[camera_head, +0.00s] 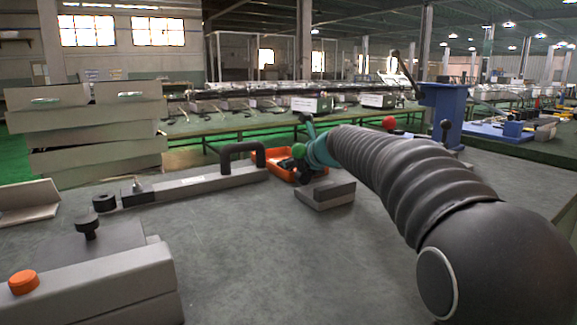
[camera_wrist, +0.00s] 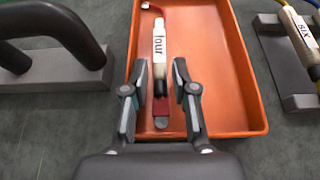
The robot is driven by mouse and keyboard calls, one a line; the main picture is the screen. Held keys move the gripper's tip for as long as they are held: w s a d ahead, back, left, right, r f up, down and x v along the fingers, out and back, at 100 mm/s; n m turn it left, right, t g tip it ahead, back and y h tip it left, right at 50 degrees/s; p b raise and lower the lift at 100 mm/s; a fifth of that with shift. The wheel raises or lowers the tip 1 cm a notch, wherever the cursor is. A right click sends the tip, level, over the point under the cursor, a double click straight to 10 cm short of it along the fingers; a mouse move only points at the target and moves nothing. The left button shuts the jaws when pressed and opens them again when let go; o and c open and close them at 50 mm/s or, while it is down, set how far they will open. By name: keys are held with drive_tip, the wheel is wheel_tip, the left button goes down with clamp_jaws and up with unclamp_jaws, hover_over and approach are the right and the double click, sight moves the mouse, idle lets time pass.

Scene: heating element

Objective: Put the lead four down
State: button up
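Lead four (camera_wrist: 158,45), with a white label, a red lower end and a red wire at the top, is in the orange tray (camera_wrist: 225,90) in the wrist view. My gripper (camera_wrist: 159,64) is open over the near part of the tray. Its two fingers stand on either side of the lead, with a visible gap to each side. The lead appears to lie along the tray floor; its exact height is hard to tell. In the head view the tray (camera_head: 279,169) is partly hidden by my gripper (camera_head: 304,174), and the lead cannot be made out.
A grey block (camera_wrist: 283,70) with a lead labelled six (camera_wrist: 303,38) stands right of the tray. A fixture with a black handle (camera_wrist: 60,25) is on the left. In the head view, a grey box with an orange button (camera_head: 24,282) stands front left; the front middle bench is clear.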

drive_tip(key=v, duration=1.1)
drive_tip(key=shift+s, duration=0.1)
drive_tip(key=shift+d, duration=0.1)
